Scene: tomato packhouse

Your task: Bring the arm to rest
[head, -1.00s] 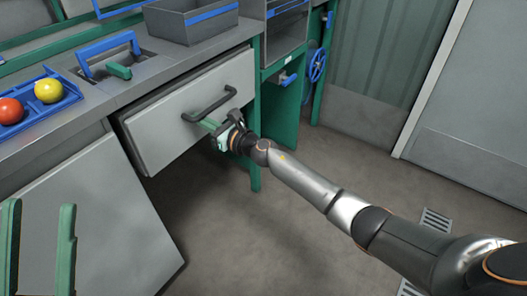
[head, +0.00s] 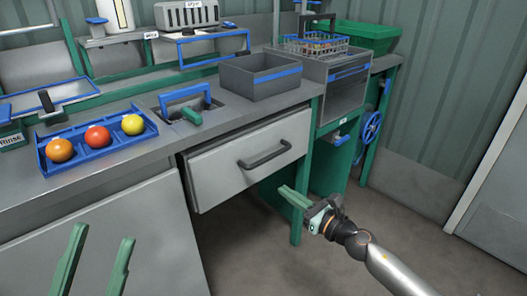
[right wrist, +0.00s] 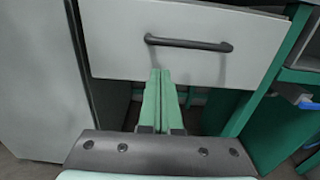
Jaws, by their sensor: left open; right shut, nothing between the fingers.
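My right arm comes in from the lower right in the head view. Its gripper (head: 294,197) is shut and empty, in front of the drawer and apart from it, below and to the right of the handle. The right wrist view shows the green fingers (right wrist: 160,76) together, just below the drawer handle (right wrist: 188,43). The grey drawer (head: 222,172) stands a little out from the bench, with its dark handle (head: 265,159) free. My left gripper (head: 96,250) is open and empty at the lower left, in front of the cabinet front.
A blue tray (head: 99,152) with orange, red and yellow tomatoes lies on the bench. A grey bin (head: 258,80) stands behind the drawer. A blue handwheel (head: 371,127) and green bench legs are at the right. The floor at the right is open.

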